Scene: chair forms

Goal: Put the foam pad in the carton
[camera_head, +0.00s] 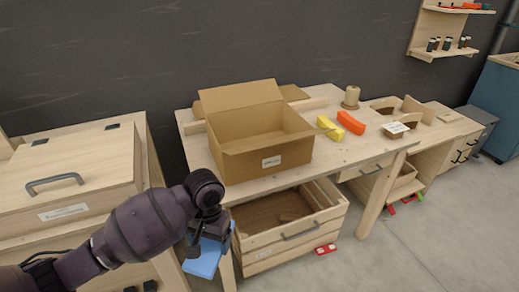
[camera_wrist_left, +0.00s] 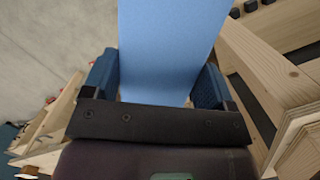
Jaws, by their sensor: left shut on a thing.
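The foam pad is a flat light-blue piece; in the head view it (camera_head: 203,260) hangs below my left gripper (camera_head: 207,240), in front of the bench's left front corner. In the left wrist view the foam pad (camera_wrist_left: 170,45) stands out between the two blue fingers of the left gripper (camera_wrist_left: 160,82), which is shut on it. The open cardboard carton (camera_head: 262,153) sits on the bench top, up and to the right of the gripper, with its back flap raised. Its inside looks empty as far as I can see. My right gripper is not in view.
The wooden bench (camera_head: 345,150) also holds a yellow piece (camera_head: 329,128), an orange piece (camera_head: 351,123) and a wooden spool (camera_head: 350,98). An open drawer (camera_head: 290,222) sticks out below the carton. A wooden chest (camera_head: 70,180) with a handle stands at the left.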

